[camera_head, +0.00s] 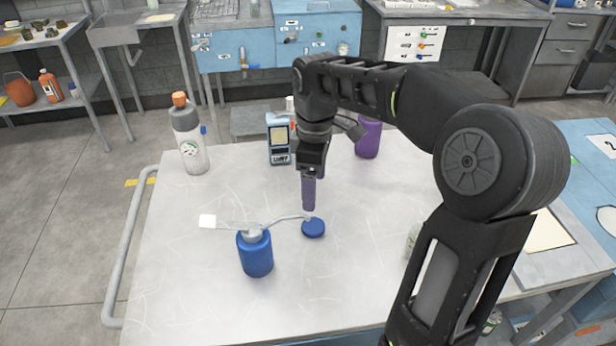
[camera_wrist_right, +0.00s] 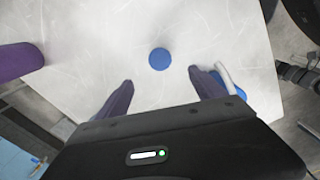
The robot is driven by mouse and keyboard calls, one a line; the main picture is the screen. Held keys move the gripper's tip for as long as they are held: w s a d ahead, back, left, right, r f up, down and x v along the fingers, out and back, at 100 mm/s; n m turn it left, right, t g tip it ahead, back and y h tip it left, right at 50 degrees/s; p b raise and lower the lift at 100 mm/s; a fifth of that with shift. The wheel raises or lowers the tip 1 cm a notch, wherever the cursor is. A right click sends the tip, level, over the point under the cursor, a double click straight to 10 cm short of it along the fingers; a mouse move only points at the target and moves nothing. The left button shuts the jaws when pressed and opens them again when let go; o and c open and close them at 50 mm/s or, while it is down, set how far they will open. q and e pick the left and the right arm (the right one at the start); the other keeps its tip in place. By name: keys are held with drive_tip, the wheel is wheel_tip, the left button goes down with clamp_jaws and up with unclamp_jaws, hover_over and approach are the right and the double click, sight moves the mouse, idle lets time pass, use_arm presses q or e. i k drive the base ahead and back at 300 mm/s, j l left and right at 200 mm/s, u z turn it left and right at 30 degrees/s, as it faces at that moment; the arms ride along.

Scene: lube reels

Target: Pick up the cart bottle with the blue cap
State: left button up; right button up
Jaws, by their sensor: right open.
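A round blue cap-like disc (camera_head: 313,228) shows on the pale cart top; I cannot make out a bottle under it. It also shows in the right wrist view (camera_wrist_right: 159,59), ahead of and between the fingers. A blue bottle (camera_head: 256,256) with a grey top and thin curved spout stands left of the disc; the right finger partly covers it in the wrist view. My right gripper (camera_head: 309,195) points down above the disc, apart from it. Its fingers are spread and empty in the wrist view (camera_wrist_right: 160,88). My left gripper is not in view.
A whitish bottle with an orange cap (camera_head: 189,140) stands at the cart's back left. A blue-grey container (camera_head: 279,143) and a purple bottle (camera_head: 368,139) stand at the back. A grey rail (camera_head: 128,250) runs along the left edge. The front left is clear.

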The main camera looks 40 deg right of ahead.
sight(415, 228)
drive_tip(key=k+l, duration=0.2)
drive_tip(key=k, duration=0.3)
drive_tip(key=k+l, duration=0.25)
drive_tip(key=k, duration=0.2)
drive_tip(key=k+l, duration=0.2)
drive_tip(key=k, duration=0.3)
